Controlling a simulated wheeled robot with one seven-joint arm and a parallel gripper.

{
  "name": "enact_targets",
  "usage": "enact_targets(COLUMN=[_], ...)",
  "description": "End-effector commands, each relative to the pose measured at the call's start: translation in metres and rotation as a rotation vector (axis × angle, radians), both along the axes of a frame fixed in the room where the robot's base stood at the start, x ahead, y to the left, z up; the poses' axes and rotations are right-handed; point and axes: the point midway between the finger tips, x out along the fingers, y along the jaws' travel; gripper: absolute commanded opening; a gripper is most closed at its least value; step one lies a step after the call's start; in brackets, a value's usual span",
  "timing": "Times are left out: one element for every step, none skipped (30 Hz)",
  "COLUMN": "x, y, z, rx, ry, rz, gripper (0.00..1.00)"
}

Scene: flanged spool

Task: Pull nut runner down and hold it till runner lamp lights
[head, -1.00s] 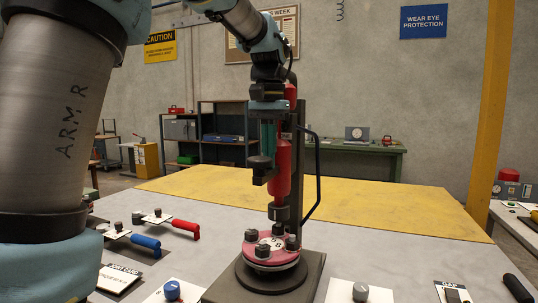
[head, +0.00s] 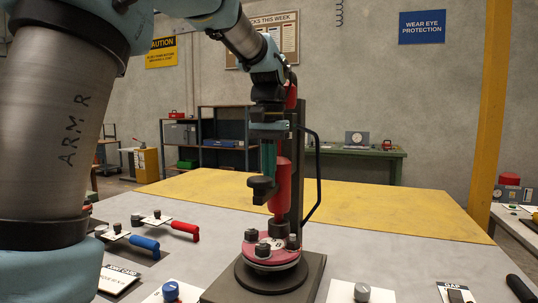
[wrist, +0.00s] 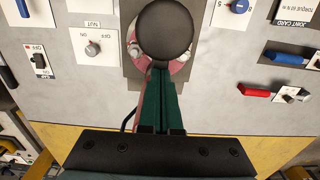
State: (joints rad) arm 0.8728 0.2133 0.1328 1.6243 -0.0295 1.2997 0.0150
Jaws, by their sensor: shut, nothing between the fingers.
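The red nut runner (head: 280,185) stands upright on its dark column, low over the pink flanged spool (head: 255,255), its socket down among the flange's dark nuts. A black round knob (head: 261,184) juts out from the runner's front; in the wrist view the knob (wrist: 164,32) covers much of the spool. My gripper (head: 268,172) is shut, its green fingers pointing down right at the knob, apparently against its top; exact contact is hidden. The fingertips (wrist: 159,72) meet the knob's edge in the wrist view. I cannot make out a runner lamp.
A black curved bar (head: 317,180) stands right of the column. Cards with knobs (head: 361,291) sit along the front. The yellow strip (head: 400,205) behind is clear.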

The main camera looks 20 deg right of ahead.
Motion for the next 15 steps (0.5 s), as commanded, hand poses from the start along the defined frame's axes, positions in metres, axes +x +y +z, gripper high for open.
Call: enact_targets(x=[-0.001, -0.001, 0.000, 0.000, 0.000, 0.001, 0.002, 0.002, 0.003, 0.004, 0.005, 0.006, 0.006, 0.007, 0.007], y=[0.001, 0.001, 0.001, 0.001, 0.000, 0.000, 0.000, -0.001, -0.001, -0.002, -0.002, -0.003, -0.004, -0.004, -0.005], z=[-0.006, -0.004, -0.001, 0.002, 0.006, 0.012, 0.017, 0.022, 0.029, 0.034, 0.038, 0.045, 0.049, 0.050, 0.058], rx=[0.013, 0.013, 0.012, 0.012, 0.012, 0.010, 0.009, 0.008, 0.006, 0.005, 0.004, 0.002, 0.001, -0.003, -0.004], ry=[0.012, 0.012, 0.012, 0.012, 0.011, 0.010, 0.008, 0.007, 0.005, 0.004, 0.003, 0.002, 0.001, -0.003, -0.004], rz=[0.001, 0.001, 0.001, 0.001, 0.001, 0.001, 0.001, 0.001, 0.001, 0.001, 0.001, 0.001, 0.001, 0.001, 0.000], gripper=[0.00, 0.00, 0.00, 0.00, 0.00, 0.00, 0.00, 0.00, 0.00, 0.00, 0.00, 0.00, 0.00, 0.00, 0.00])
